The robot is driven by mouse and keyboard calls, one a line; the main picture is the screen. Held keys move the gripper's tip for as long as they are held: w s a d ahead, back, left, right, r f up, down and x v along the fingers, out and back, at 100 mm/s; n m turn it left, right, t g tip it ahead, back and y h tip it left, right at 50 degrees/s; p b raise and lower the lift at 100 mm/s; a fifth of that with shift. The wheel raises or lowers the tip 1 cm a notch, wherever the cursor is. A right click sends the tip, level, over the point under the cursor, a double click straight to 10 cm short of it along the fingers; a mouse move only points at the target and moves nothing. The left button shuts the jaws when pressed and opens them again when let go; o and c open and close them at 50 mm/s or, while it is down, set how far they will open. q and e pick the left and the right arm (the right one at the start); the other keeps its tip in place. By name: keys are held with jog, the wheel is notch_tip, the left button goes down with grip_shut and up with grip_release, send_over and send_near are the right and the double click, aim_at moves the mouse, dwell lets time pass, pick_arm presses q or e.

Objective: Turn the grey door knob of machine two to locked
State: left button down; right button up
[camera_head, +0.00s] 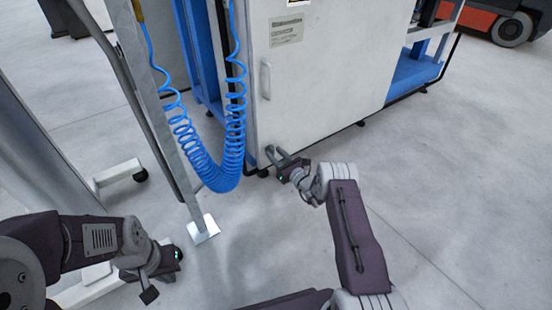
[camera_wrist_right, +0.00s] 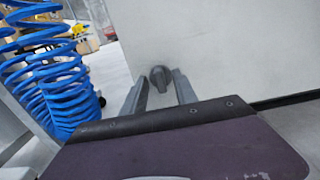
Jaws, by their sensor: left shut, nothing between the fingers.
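The grey door knob (camera_wrist_right: 160,78) shows in the right wrist view as a small dark grey knob on the pale machine panel (camera_wrist_right: 215,45). My right gripper (camera_wrist_right: 162,84) is open, with one finger on each side of the knob in that view. I see gaps between the fingers and the knob; I cannot tell how deep it sits between them. In the head view my right gripper (camera_head: 285,158) is at the lower left of the white machine (camera_head: 335,70), and the knob cannot be made out there. My left gripper (camera_head: 149,291) is shut and empty, low at the left, away from the machine.
Coiled blue hoses (camera_head: 190,140) hang left of the machine, close to my right gripper; they also show in the right wrist view (camera_wrist_right: 50,80). A metal post (camera_head: 160,125) stands on a white foot plate. A vertical handle (camera_head: 265,80) is on the panel.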

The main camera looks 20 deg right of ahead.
grip_shut()
jog(key=shift+n, duration=0.3)
jog(key=n+p, duration=0.1)
jog(key=n, duration=0.2)
jog(key=shift+n, duration=0.4)
jog(key=n+p, duration=0.1)
jog(key=n, duration=0.3)
jog(key=shift+s+a+n, duration=0.1)
jog(key=shift+n, duration=0.2)
jog(key=n+p, duration=0.1)
jog(key=n, duration=0.3)
jog(key=shift+f+n+p, duration=0.15)
jog(key=shift+n+p, duration=0.3)
jog(key=shift+n, duration=1.95)
